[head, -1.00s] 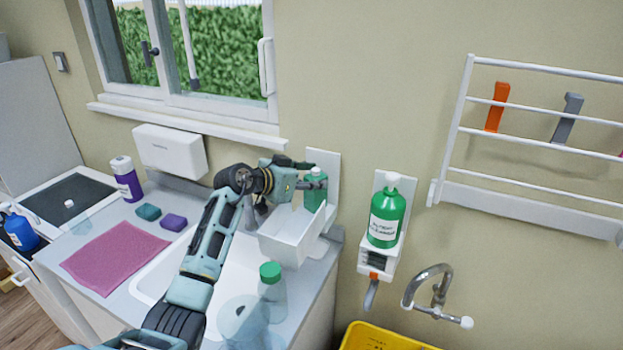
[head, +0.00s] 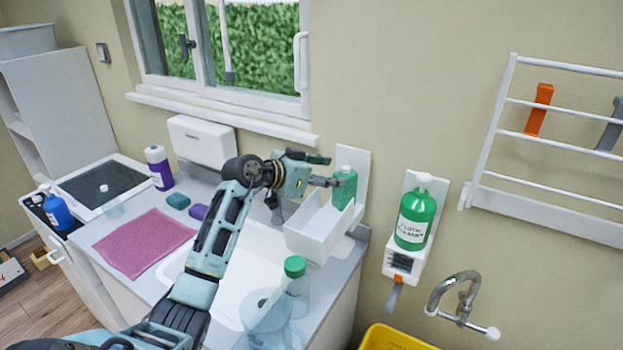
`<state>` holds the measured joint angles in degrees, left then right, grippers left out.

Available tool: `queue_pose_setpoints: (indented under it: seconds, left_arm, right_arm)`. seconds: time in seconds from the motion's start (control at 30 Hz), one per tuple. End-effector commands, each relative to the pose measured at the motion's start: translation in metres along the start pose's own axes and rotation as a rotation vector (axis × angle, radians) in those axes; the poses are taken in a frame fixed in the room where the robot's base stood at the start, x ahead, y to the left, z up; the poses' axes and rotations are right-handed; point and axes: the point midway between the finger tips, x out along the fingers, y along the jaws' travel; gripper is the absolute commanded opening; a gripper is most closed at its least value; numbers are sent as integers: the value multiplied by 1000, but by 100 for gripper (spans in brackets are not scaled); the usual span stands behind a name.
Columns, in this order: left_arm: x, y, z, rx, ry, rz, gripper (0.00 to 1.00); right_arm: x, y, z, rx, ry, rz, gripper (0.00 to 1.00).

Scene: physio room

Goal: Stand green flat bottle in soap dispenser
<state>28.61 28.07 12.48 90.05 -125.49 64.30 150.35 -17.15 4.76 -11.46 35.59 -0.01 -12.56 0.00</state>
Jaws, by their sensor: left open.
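The green flat bottle (head: 345,188) with a white cap stands upright at the white soap dispenser (head: 318,238), an open box with a tall back plate on the wall. The bottle's lower part is hidden behind the box's rim, so I cannot tell what it rests on. My left gripper (head: 328,183) is open at the bottle's left side, with its fingertips close to the bottle. I cannot tell whether they touch it. My right gripper is not in view.
A clear bottle with a green cap (head: 295,268) and a clear vessel (head: 265,315) stand at the counter's front. A green pump bottle (head: 414,218) hangs in a wall holder to the right. A pink cloth (head: 145,242), sponges and a purple bottle (head: 159,168) lie or stand left.

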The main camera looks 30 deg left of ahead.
Motion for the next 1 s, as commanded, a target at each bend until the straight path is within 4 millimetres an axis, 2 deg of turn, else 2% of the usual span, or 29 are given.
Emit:
queue_pose_setpoints:
  seconds: [0.2, 0.33, 0.5, 0.7, 0.8, 1.0]
  left_arm:
    - [-44, 0, 2, 3, -1, -1, 45]
    - [-60, 0, 1, 1, 0, 0, 45]
    - [-68, 1, 1, 1, -1, 1, 45]
    - [-68, 1, 0, 0, 0, 1, 45]
    - [-69, 1, -1, 0, 0, 1, 45]
    - [-78, 1, -25, 0, 0, 1, 45]
  right_arm:
    - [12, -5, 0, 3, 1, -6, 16]
    - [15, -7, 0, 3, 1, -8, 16]
    - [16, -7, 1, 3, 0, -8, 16]
    - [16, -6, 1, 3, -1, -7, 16]
    - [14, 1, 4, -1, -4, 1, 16]
    - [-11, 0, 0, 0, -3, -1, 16]
